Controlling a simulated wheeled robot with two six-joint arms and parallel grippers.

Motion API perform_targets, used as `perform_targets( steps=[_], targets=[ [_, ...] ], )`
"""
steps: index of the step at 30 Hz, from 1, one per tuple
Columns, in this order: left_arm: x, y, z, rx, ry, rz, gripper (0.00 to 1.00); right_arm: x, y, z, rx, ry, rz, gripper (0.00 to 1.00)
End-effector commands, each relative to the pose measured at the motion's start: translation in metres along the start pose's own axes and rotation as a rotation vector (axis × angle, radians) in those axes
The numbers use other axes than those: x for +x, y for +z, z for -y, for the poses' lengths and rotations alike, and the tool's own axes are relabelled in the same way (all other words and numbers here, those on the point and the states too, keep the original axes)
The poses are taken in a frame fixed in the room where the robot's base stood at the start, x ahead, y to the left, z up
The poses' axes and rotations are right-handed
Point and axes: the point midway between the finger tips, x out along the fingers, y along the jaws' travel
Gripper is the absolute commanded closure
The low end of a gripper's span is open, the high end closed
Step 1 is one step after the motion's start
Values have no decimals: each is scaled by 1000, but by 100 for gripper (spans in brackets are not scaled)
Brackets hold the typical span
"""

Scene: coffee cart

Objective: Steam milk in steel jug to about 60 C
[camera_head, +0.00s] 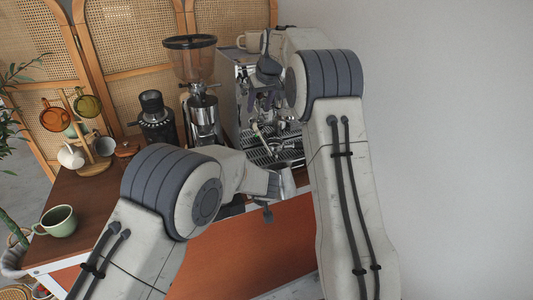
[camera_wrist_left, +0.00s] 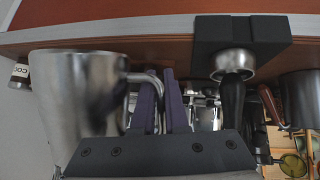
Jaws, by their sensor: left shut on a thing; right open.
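The steel jug (camera_wrist_left: 85,100) shows large at the left of the left wrist view, with its handle (camera_wrist_left: 150,82) toward my fingers. My left gripper (camera_wrist_left: 167,100) is shut on that handle. In the head view the jug (camera_head: 287,182) is a small bright piece in front of the espresso machine, mostly hidden by my left gripper (camera_head: 274,185). My right gripper (camera_head: 267,62) is open in front of the upper part of the espresso machine (camera_head: 243,80). The milk inside the jug and any temperature reading are not visible. I cannot clearly make out the steam wand.
A grinder (camera_head: 203,105) and a black-lidded device (camera_head: 155,118) stand left of the machine. A mug tree (camera_head: 93,150) and a green cup (camera_head: 58,221) are on the cart's left. A portafilter (camera_wrist_left: 234,68) sits at a black block (camera_wrist_left: 240,38) near the wooden edge.

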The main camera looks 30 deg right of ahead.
Motion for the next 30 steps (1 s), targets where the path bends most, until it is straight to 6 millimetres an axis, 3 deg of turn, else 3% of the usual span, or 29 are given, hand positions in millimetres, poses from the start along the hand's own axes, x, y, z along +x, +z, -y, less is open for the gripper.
perform_targets(
  steps=[21, 30],
  targets=[
    [-49, 30, -11, 0, 2, 0, 100, 1, 1, 0, 0, 0, 0, 40],
    [-56, 36, -12, -1, 1, -1, 100, 1, 1, 0, 0, 0, 0, 40]
  ],
)
